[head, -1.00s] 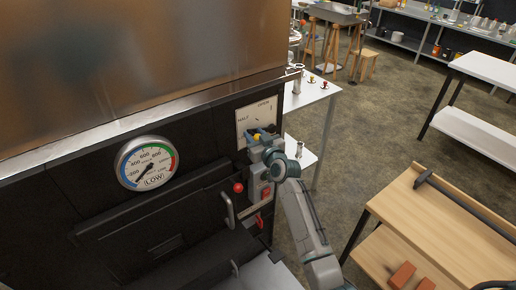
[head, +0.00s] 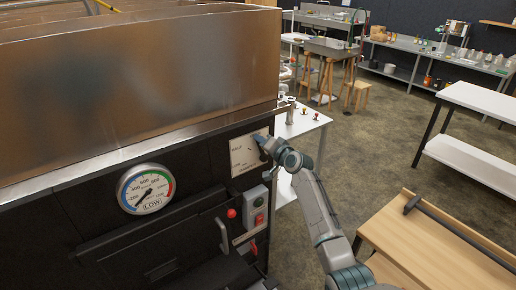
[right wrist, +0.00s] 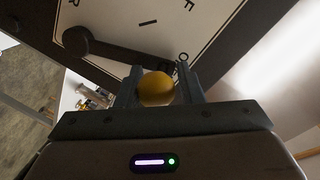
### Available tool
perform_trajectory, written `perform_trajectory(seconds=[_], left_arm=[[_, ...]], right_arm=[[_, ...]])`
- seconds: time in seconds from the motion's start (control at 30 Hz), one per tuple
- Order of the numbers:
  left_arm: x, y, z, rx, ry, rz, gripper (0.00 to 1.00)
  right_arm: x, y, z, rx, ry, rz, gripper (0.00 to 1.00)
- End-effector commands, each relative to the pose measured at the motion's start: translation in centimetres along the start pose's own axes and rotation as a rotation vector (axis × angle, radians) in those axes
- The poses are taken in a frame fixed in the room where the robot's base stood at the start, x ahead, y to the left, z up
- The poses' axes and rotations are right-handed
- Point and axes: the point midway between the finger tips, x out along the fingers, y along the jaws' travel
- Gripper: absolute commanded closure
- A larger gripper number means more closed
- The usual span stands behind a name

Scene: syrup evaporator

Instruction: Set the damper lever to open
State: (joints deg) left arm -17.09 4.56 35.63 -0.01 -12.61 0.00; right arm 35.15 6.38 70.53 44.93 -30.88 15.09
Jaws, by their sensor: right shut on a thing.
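The damper plate (head: 240,157) is a pale panel with dark marks on the front of the black evaporator, its HALF label showing at the left. My right gripper (head: 262,141) is at the plate's upper right and hides that corner. In the right wrist view, the damper lever (right wrist: 108,50) is a dark bar running from a round pivot to a yellow knob (right wrist: 157,89). My right gripper (right wrist: 157,92) is shut on this knob, one finger on each side. A letter O on the plate shows right beside the knob. My left gripper is not in view.
Below the plate are a grey switch box (head: 256,207), a red ball knob (head: 231,213) and a door handle (head: 222,236). A wooden bench (head: 440,245) stands at the right, with open floor beyond.

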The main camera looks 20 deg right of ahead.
Motion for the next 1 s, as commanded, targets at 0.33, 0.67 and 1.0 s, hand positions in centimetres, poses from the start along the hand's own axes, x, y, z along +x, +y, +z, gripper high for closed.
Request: perform_trajectory(seconds=[0.33, 0.67, 1.0], left_arm=[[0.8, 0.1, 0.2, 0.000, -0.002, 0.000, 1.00], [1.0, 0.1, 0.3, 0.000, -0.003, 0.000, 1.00], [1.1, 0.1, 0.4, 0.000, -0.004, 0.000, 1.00]], right_arm=[[0.0, 1.7, -1.9, 0.229, -0.038, -0.003, 1.00], [0.1, 2.2, -2.6, 0.322, -0.054, -0.005, 1.00], [0.1, 2.4, -2.5, 0.332, -0.057, -0.005, 1.00]])
